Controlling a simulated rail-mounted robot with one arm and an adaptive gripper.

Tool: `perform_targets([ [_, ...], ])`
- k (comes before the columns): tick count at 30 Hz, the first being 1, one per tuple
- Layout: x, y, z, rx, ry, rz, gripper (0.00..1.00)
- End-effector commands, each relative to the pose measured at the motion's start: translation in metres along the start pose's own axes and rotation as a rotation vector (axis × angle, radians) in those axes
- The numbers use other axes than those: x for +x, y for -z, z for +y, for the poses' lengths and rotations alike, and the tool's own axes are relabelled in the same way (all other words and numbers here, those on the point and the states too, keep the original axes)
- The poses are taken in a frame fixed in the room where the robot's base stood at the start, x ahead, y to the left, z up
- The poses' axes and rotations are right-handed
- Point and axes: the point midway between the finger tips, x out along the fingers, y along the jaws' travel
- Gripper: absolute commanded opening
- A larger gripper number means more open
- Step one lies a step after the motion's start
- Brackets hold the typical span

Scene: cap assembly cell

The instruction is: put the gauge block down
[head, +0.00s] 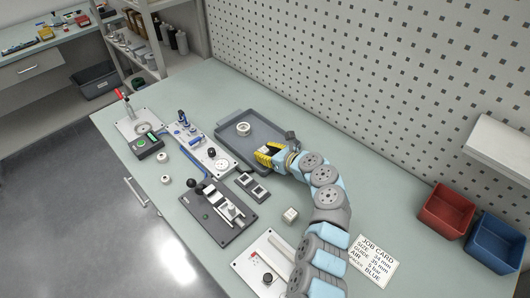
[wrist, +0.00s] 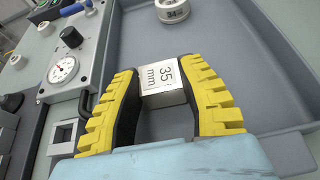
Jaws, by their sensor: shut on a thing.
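My gripper (head: 268,156) is over the right part of the grey tray (head: 222,131). Its yellow fingers (wrist: 160,76) are shut on the gauge block (wrist: 165,82), a silvery block marked "35 mm". The block sits between the fingertips, over the tray floor in the wrist view; I cannot tell whether it touches the floor. In the head view I cannot make out the block at the gripper.
A white ring-shaped part (head: 243,128) marked "34" lies in the tray. A dark two-slot holder (head: 252,187), a gauge fixture (head: 213,157), a clamp fixture (head: 218,217) and a small pale block (head: 290,215) stand nearby. A job card (head: 373,260) lies at right.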

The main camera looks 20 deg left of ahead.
Motion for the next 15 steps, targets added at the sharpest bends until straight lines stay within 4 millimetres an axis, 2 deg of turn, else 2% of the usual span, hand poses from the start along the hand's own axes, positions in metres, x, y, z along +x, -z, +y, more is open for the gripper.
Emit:
perform_targets([
  [6,0.0009,0.0022,-0.0001,0.0,0.0,0.0,0.0],
  [7,0.0008,0.0023,-0.0002,0.0,0.0,0.0,0.49],
  [8,0.0007,0.0022,-0.0002,0.0,0.0,0.0,0.57],
  [9,0.0007,0.0022,-0.0002,0.0,0.0,0.0,0.62],
  [15,0.0007,0.0024,-0.0001,0.0,0.0,0.0,0.62],
])
